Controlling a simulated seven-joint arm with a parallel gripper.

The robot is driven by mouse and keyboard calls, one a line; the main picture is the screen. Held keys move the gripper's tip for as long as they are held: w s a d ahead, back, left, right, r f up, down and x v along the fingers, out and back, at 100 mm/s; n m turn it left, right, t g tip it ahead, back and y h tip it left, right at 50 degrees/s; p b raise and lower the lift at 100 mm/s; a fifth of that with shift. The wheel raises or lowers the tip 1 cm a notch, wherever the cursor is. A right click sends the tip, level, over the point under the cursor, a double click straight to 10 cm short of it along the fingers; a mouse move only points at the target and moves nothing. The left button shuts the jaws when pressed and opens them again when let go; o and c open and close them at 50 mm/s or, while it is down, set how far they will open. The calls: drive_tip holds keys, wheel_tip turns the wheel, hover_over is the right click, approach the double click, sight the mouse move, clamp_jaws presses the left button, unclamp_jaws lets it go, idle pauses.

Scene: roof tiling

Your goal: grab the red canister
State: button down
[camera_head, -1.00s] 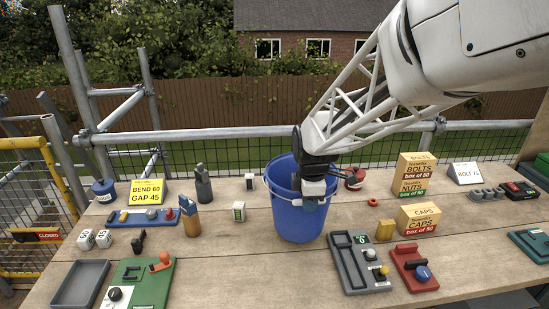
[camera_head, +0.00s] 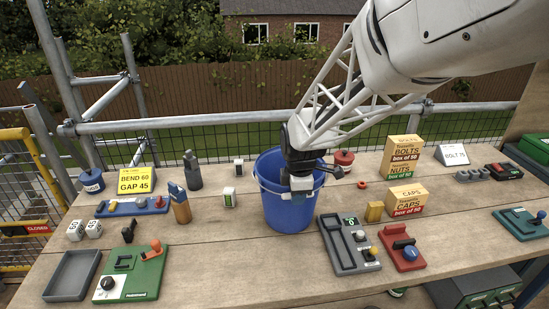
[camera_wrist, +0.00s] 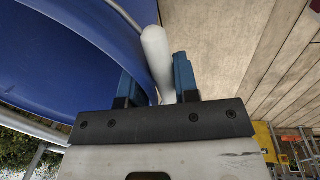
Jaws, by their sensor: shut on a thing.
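The red canister (camera_head: 343,160) stands on the bench just behind and to the right of the blue bucket (camera_head: 286,215). A dark part of my arm crosses in front of it in the head view. My gripper (camera_head: 298,197) is at the front of the bucket, apart from the canister. In the wrist view my gripper (camera_wrist: 158,75) has its two blue fingers either side of a white rod-like part, which looks like the bucket's handle grip (camera_wrist: 156,50). The bucket wall (camera_wrist: 60,50) lies close on the left there. The canister does not show in the wrist view.
A grey tray with a slider (camera_head: 345,245) and a red switch block (camera_head: 402,248) lie right of the bucket. Cardboard boxes (camera_head: 405,200) stand further right. Bare bench lies in front of the bucket.

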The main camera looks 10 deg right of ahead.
drive_tip(key=shift+f, duration=0.1)
drive_tip(key=c, duration=0.9)
unclamp_jaws()
drive_tip(key=shift+o, duration=0.2)
wheel_tip(320, 180, up, 12)
drive_tip(key=s, duration=0.1)
drive_tip(key=shift+s, duration=0.2)
drive_tip(key=s+d+m, duration=0.1)
drive_tip(key=s+m, duration=0.8)
drive_tip(key=s, duration=0.3)
drive_tip(key=s+d+m+t, duration=0.1)
drive_tip(key=s+d+m, duration=0.1)
drive_tip(key=s+m, duration=0.7)
drive_tip(key=s, duration=0.4)
drive_tip(key=shift+d+f, duration=0.15)
drive_tip(key=shift+d, duration=0.15)
